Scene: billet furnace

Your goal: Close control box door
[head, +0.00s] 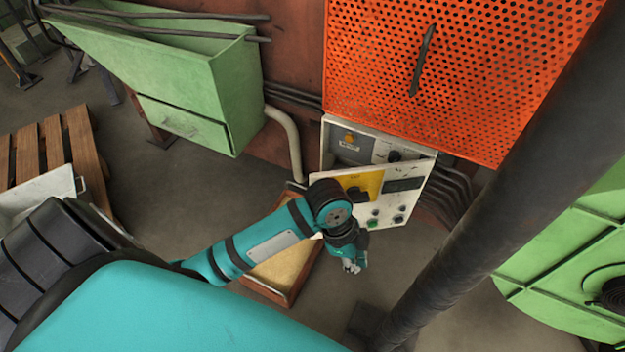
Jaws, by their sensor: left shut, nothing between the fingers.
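The control box (345,143) is a grey-white case on the wall below the orange mesh panel. Its door (399,203) is a white panel with a yellow patch, a dark display, and green and dark buttons. The door stands partly open, tilted out from the case, with inner switches showing above its top edge. My left gripper (352,267) is shut and empty, low in front of the door's lower left part. My left arm hides the door's left side, and I cannot tell whether it touches the door. My right gripper is out of view.
An orange perforated panel (460,70) with a dark handle is above the box. A dark thick pipe (500,180) runs diagonally at right. A green hopper (185,75) is at upper left. A tray of yellowish material (283,272) lies under my arm. Wooden pallet (58,145) at left.

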